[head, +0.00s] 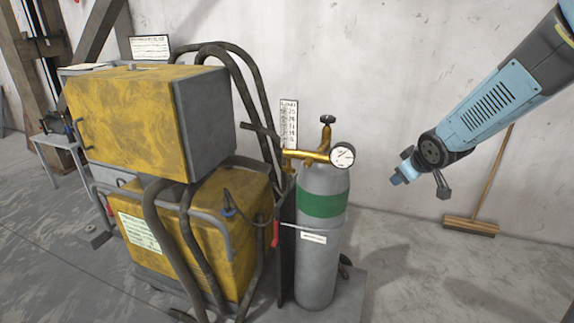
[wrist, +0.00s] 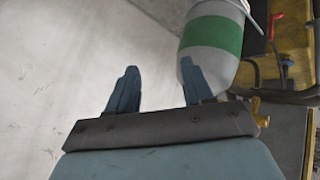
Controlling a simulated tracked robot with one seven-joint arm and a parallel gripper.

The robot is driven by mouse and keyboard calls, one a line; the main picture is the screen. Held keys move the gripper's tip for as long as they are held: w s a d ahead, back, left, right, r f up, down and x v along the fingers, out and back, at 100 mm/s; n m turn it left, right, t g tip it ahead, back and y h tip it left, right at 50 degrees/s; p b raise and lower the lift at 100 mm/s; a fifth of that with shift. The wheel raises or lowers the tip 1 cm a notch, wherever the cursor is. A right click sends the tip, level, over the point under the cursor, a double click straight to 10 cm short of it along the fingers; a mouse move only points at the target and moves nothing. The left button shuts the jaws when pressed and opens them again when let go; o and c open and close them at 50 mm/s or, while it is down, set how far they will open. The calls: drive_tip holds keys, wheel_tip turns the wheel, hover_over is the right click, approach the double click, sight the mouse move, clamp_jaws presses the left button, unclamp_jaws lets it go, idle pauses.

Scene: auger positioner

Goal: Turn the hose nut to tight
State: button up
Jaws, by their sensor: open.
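A grey gas cylinder (head: 318,250) with a green band stands upright beside the yellow machine. On its top is a brass fitting (head: 305,156) with a round dial gauge (head: 342,155) and a dark knob (head: 327,119). A dark hose end (head: 262,133) reaches toward the fitting's left side; I cannot clearly make out the hose nut there. My gripper (head: 400,176) is apart from the cylinder, to its right. In the wrist view my gripper (wrist: 158,86) is open and empty, with the cylinder (wrist: 215,62) beyond its right finger. A bit of brass (wrist: 263,120) shows past the gripper's body.
A yellow machine (head: 140,115) with bent dark tubes fills the left. A scale plate (head: 289,122) stands behind the fitting. A red-handled part (head: 276,233) hangs left of the cylinder. A broom (head: 470,226) leans on the wall at right. Floor right of the cylinder is clear.

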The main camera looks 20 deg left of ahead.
drive_tip(key=w+a+f+n+y, duration=0.2)
drive_tip(key=w+a+f+y, duration=0.1)
drive_tip(key=a+f, duration=0.3)
drive_tip(key=n+y, duration=0.2)
drive_tip(key=y, duration=1.4)
approach(291, 169)
drive_tip(key=shift+g, duration=0.3)
drive_tip(key=x, duration=1.3)
drive_tip(key=shift+w+d+f, duration=0.1)
drive_tip(key=shift+w+d, duration=0.05)
drive_tip(key=shift+w, duration=0.15)
drive_tip(key=shift+c, duration=0.4)
clamp_jaws()
drive_tip(key=shift+n, duration=0.3)
